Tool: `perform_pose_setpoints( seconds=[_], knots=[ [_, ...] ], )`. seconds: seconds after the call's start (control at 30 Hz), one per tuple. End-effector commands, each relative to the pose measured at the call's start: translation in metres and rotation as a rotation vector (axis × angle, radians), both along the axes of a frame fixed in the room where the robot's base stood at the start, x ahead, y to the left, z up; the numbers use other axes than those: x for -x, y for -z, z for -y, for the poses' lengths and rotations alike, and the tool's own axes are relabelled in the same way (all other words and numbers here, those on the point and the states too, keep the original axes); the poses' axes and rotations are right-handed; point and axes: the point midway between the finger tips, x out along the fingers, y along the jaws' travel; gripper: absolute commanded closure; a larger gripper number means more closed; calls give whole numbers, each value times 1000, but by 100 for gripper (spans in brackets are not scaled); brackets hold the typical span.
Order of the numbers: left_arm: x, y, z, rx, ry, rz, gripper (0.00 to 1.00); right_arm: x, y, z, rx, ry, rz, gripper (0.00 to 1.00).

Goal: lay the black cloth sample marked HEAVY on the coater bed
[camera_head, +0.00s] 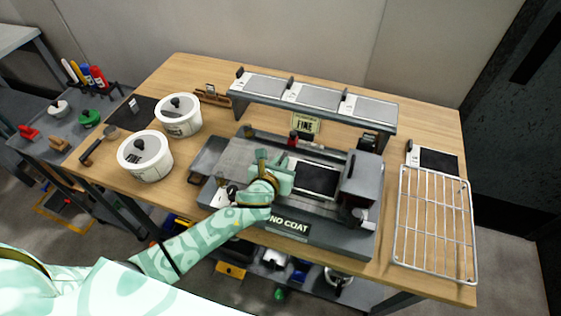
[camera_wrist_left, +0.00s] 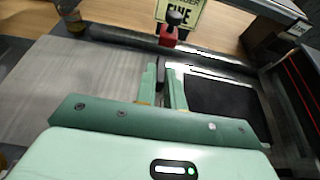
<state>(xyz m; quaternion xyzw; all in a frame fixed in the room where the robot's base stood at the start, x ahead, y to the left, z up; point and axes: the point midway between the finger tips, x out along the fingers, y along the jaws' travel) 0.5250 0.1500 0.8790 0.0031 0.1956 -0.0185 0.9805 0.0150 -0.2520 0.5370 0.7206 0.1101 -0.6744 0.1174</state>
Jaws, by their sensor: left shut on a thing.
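The coater bed (camera_head: 236,158) is a grey flat surface on the coater in the middle of the table; it also shows in the left wrist view (camera_wrist_left: 70,95). My left gripper (camera_head: 268,160) is over it, shut on a dark upright grip between its fingertips (camera_wrist_left: 163,85). A black cloth sample (camera_head: 316,179) extends right of the fingers, over the right part of the bed, and also shows in the left wrist view (camera_wrist_left: 225,105). I cannot read its mark or tell whether it touches the bed. My right gripper is not in view.
A second black sample (camera_head: 439,160) lies behind a wire rack (camera_head: 435,225) at right; another dark sample (camera_head: 143,108) lies at left. A yellow FINE card (camera_head: 305,125) stands behind the bed, before a raised shelf (camera_head: 312,97). Two white pots (camera_head: 146,160) stand left. The coater's front reads "NO COAT".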

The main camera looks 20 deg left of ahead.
Motion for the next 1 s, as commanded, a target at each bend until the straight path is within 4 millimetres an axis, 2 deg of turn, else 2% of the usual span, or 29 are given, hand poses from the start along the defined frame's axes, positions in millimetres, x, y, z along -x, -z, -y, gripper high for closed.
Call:
perform_pose_setpoints(
  seconds=[0.27,0.3,0.37,0.4,0.67,0.77,0.87,1.0],
  knots=[
    [0,4,0,0,0,0,100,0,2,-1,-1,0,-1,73],
    [0,3,0,0,0,0,84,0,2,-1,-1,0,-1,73],
    [0,3,0,0,0,0,67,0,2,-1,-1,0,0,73],
    [0,3,0,0,0,0,64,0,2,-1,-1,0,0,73],
    [1,3,0,-1,0,-1,64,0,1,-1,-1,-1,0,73],
    [8,0,-1,-2,1,-1,64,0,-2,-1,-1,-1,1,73],
    [23,-9,-1,-1,1,0,64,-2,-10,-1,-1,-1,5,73],
    [57,-24,-2,0,2,-1,64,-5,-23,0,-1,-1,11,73]
  ],
)
